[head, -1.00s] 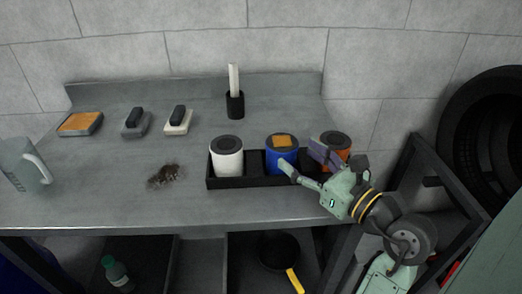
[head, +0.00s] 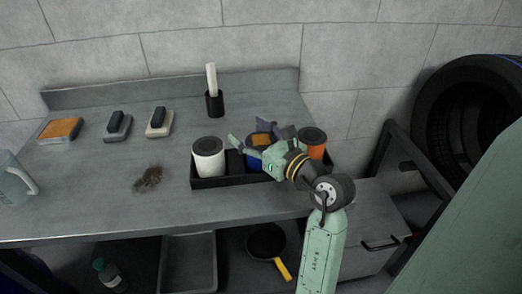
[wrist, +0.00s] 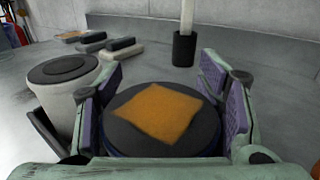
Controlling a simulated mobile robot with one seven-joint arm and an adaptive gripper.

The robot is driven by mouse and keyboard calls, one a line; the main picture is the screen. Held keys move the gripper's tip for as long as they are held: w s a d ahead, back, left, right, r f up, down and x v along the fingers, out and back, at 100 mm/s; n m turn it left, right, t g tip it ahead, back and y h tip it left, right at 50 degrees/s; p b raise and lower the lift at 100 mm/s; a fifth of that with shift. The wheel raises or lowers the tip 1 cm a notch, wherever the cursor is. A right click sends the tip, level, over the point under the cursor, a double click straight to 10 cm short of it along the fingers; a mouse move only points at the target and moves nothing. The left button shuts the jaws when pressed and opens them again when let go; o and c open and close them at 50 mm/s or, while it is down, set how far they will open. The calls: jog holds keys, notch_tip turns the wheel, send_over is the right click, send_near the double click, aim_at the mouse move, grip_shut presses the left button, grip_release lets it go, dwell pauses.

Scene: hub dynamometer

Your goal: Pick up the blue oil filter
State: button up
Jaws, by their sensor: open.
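The blue oil filter (head: 254,162) stands in the black tray (head: 207,184) between the white and orange filters, mostly hidden by my gripper in the head view. An orange square pad (wrist: 158,112) lies on its dark lid (wrist: 117,134), which fills the lower middle of the wrist view. My gripper (wrist: 163,95) is open, with one purple-padded finger on each side of the blue filter's top. I cannot tell whether the pads touch it. In the head view my gripper (head: 262,142) reaches over the tray from the right.
A white filter (head: 208,158) stands close on the left and an orange filter (head: 313,143) close on the right. A black cup with a white stick (head: 214,103) stands behind. Brushes, a sponge (head: 60,130) and a dark stain (head: 149,179) lie to the left. The bench's front middle is clear.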

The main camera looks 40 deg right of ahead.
jog(key=shift+c, duration=0.2)
jog(key=c, duration=1.2)
jog(key=shift+r, duration=0.1)
